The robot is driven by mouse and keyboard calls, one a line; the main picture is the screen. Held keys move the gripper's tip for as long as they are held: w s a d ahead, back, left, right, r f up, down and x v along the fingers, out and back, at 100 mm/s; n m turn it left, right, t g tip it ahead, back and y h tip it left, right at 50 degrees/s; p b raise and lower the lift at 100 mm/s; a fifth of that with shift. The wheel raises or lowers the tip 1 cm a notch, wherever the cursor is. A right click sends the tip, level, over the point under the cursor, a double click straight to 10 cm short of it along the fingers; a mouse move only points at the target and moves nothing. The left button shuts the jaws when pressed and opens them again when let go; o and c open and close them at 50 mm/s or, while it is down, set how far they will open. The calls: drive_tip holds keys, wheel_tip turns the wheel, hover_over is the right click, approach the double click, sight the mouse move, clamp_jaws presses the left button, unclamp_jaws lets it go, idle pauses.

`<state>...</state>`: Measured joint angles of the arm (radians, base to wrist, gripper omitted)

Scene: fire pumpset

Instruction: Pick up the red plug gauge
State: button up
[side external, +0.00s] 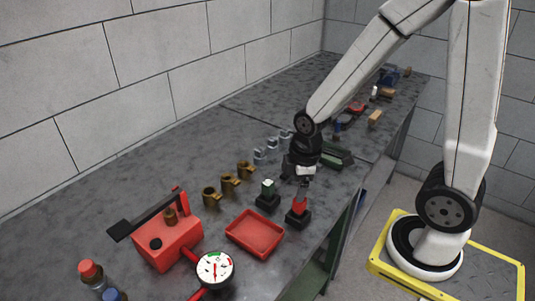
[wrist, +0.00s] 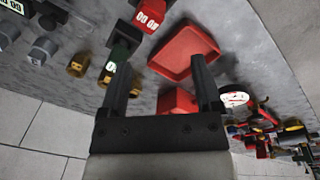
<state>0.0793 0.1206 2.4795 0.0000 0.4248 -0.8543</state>
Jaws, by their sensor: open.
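The red plug gauge (side external: 300,206) stands upright in a dark square base near the table's front edge in the side view. In the wrist view a red block with white digits, which looks like the same gauge (wrist: 149,16), is at the top, beyond the fingertips. My gripper (side external: 303,180) is just above the red gauge in the side view. Its two fingers (wrist: 161,54) are apart in the wrist view, with nothing held between them. A green plug gauge (side external: 268,189) in a similar base stands left of the red one; it also shows in the wrist view (wrist: 119,57).
An empty red tray (side external: 255,232) lies in front of the gauges. A red pump box with a lever (side external: 166,244) and a dial gauge (side external: 215,268) stand further left. Brass fittings (side external: 229,182) and grey fittings (side external: 266,151) line up behind. The table's rear left is clear.

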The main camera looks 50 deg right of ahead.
sight(299, 206)
drive_tip(key=n, duration=0.2)
drive_tip(key=d+f+n, duration=0.1)
drive_tip(key=n, duration=0.2)
drive_tip(key=shift+w+d+f+g, duration=0.1)
drive_tip(key=shift+d+g, duration=0.1)
drive_tip(key=shift+g, duration=0.2)
drive_tip(key=n, duration=0.2)
drive_tip(key=d+n, duration=0.1)
drive_tip(key=n, duration=0.1)
drive_tip(key=shift+f+g, duration=0.3)
drive_tip(key=shift+f, duration=0.1)
drive_tip(key=shift+f, duration=1.3)
drive_tip(key=shift+f, duration=0.1)
drive_tip(key=shift+a+f, duration=0.1)
drive_tip(key=shift+f, duration=2.4)
clamp_jaws()
